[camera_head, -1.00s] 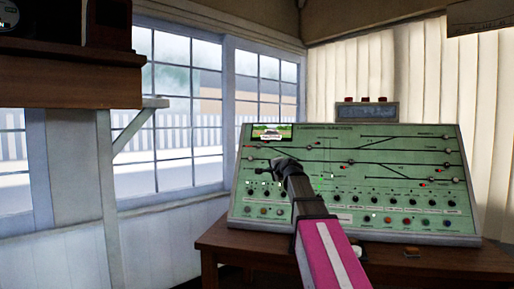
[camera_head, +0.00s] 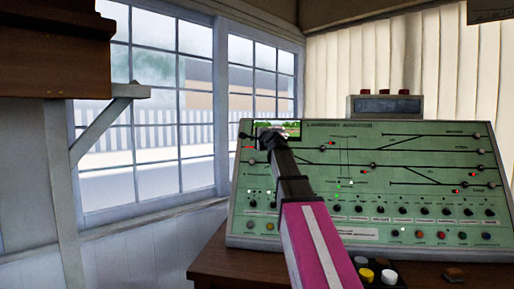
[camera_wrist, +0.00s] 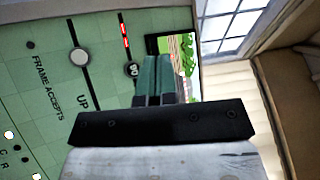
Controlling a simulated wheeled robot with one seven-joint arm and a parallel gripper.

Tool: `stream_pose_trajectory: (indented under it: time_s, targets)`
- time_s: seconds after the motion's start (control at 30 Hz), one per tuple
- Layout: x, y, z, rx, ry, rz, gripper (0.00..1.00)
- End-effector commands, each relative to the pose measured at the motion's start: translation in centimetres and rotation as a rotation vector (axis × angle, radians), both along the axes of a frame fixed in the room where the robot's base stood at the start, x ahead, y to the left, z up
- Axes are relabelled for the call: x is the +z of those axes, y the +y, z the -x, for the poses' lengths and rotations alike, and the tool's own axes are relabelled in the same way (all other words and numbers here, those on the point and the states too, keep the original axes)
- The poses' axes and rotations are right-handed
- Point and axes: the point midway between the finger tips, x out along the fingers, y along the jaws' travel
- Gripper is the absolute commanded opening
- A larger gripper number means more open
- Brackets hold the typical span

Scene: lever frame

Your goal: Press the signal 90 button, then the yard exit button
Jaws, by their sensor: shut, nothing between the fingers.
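My gripper (camera_head: 262,132) reaches toward the upper left of the sloping green control panel (camera_head: 335,150), in front of the small picture screen (camera_head: 291,128). In the wrist view the fingers (camera_wrist: 155,75) are shut and empty. A black round button marked 90 (camera_wrist: 131,69) shows just beside the fingertips, close to the screen's edge; I cannot tell whether they touch. A red-and-white strip (camera_wrist: 125,35) lies on the line past it. A larger grey knob (camera_wrist: 79,57) sits near the lettering "UP". I cannot make out which button is the yard exit.
The panel stands on a brown desk (camera_head: 225,265). A grey box with red tops (camera_head: 388,106) stands behind it. A dark block with yellow and white buttons (camera_head: 380,275) is at the desk's front. A shelf bracket (camera_head: 105,125) and windows are at left.

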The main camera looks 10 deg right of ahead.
Motion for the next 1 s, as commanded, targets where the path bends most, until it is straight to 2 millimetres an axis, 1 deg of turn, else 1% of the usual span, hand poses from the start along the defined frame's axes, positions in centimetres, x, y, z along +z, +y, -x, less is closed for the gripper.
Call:
stream_pose_trajectory:
  time_s: [0.33, 0.47, 0.57, 1.0]
  targets:
    - [0.0, 0.0, 0.0, 0.000, 0.000, 0.000, 0.00]
    - [-0.2, -0.2, -0.5, 0.000, 0.000, 0.000, 0.00]
    - [-0.6, -0.4, -1.3, 0.000, 0.001, 0.000, 0.00]
    - [-3.2, -2.0, -5.9, -0.001, 0.001, 0.000, 0.00]
